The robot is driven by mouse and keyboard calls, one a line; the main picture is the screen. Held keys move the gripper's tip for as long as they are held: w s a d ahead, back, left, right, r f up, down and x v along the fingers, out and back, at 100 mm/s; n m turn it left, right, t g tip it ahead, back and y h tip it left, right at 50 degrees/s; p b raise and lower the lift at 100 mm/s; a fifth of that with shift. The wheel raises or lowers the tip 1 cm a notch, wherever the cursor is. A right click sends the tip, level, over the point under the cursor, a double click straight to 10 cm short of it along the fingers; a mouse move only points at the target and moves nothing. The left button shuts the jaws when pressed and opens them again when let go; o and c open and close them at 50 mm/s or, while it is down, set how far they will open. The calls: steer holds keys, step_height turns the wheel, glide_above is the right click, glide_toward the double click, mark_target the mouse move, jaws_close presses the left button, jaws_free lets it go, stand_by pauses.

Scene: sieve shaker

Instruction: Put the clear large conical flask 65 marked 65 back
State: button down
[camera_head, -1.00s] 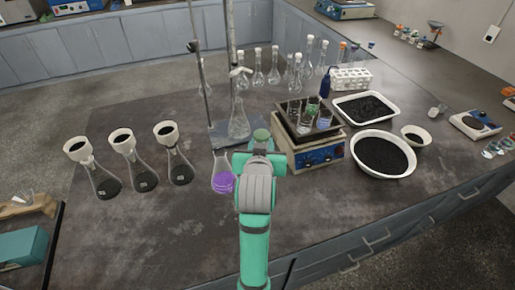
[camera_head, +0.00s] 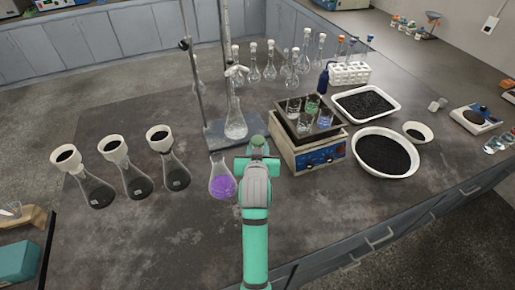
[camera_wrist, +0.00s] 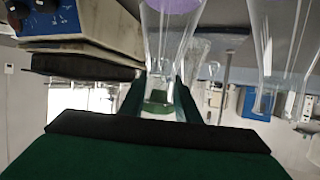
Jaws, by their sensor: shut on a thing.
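My gripper (camera_head: 258,143) is low over the bench, left of the hot plate. In the wrist view, which is upside down, its green fingers (camera_wrist: 160,98) are shut around the neck of a clear conical flask (camera_wrist: 170,45). Pale purple shows at that flask's wide end, at the frame's top edge. A conical flask with purple liquid (camera_head: 222,184) is upright just left of my gripper. Another clear flask (camera_wrist: 290,45) is close beside the held one in the wrist view. No number 65 is readable.
A hot plate (camera_head: 318,156) with several beakers stands close right of my gripper. A clear flask (camera_head: 236,124) is on the metal stand behind. Three flasks with funnels (camera_head: 135,180) stand left. Trays of black grains (camera_head: 384,153) lie right. The front bench is clear.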

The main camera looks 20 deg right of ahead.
steer(key=shift+a+f, duration=0.1)
steer(key=shift+f, duration=0.2)
steer(key=shift+s, duration=0.2)
steer(key=shift+f, duration=0.15)
steer(key=c, duration=1.3)
jaws_free()
steer(key=shift+c, duration=0.2)
